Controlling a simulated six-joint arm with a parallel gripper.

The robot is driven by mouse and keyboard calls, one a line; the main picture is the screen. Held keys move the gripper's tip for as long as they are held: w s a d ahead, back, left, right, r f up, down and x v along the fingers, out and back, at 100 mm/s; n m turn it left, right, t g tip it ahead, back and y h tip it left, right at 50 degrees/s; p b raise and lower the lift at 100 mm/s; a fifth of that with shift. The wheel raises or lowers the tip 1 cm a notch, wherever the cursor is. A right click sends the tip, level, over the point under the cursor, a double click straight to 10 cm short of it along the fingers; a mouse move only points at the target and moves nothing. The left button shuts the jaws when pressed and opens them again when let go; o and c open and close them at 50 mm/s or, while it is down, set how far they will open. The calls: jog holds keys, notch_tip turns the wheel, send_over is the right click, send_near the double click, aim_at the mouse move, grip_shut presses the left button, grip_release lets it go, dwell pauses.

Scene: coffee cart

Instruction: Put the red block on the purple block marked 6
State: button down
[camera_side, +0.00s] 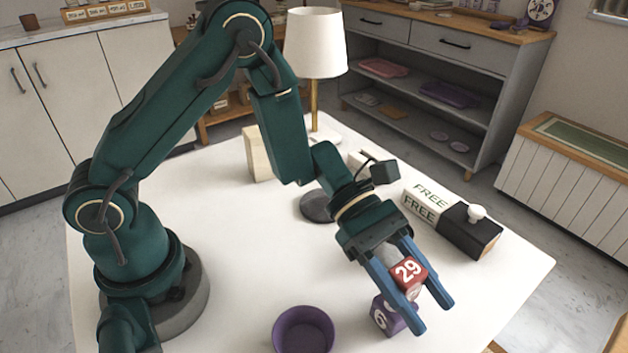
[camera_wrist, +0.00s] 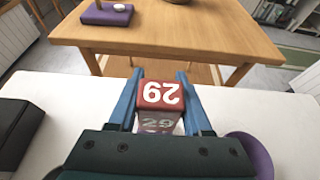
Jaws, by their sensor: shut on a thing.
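The red block (camera_side: 408,270), marked 29, sits between the blue fingers of my gripper (camera_side: 431,315), which is shut on it. The red block also shows in the wrist view (camera_wrist: 160,92), with a finger on each side. The purple block marked 6 (camera_side: 382,317) is on the white table, just below and left of the red block in the side view. A finger covers part of it. I cannot tell whether the two blocks touch. The purple block is not clearly seen in the wrist view.
A purple bowl (camera_side: 303,331) stands left of the purple block, near the table's front. A black and white box marked FREE (camera_side: 466,230) lies behind to the right. A lamp (camera_side: 315,42) and a wooden block (camera_side: 257,154) stand farther back. The table's right corner is clear.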

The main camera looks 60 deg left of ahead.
jog(key=shift+f, duration=0.65)
jog(key=shift+f, duration=0.1)
jog(key=shift+c, duration=1.7)
grip_release()
